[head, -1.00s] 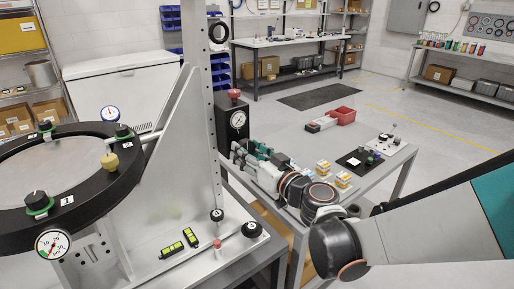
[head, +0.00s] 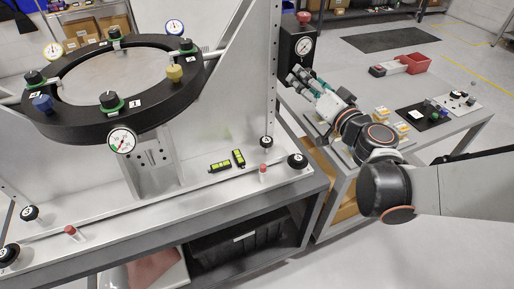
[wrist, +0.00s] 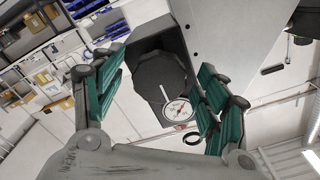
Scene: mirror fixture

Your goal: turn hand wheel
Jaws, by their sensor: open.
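A dark, round, lobed hand wheel (wrist: 160,78) with a pale line on its face shows between my fingers in the wrist view. It sits on a dark box beside a white dial gauge (wrist: 180,110). In the head view the dark box (head: 297,62) carries a gauge and a red knob on top; I cannot make out the wheel there. My gripper (head: 304,80) is open, in front of the box, with teal finger pads. In the wrist view my gripper (wrist: 166,84) has a finger on either side of the wheel, and contact cannot be told.
A black ring fixture (head: 110,128) with knobs and gauges stands at left on a grey bench (head: 150,245).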

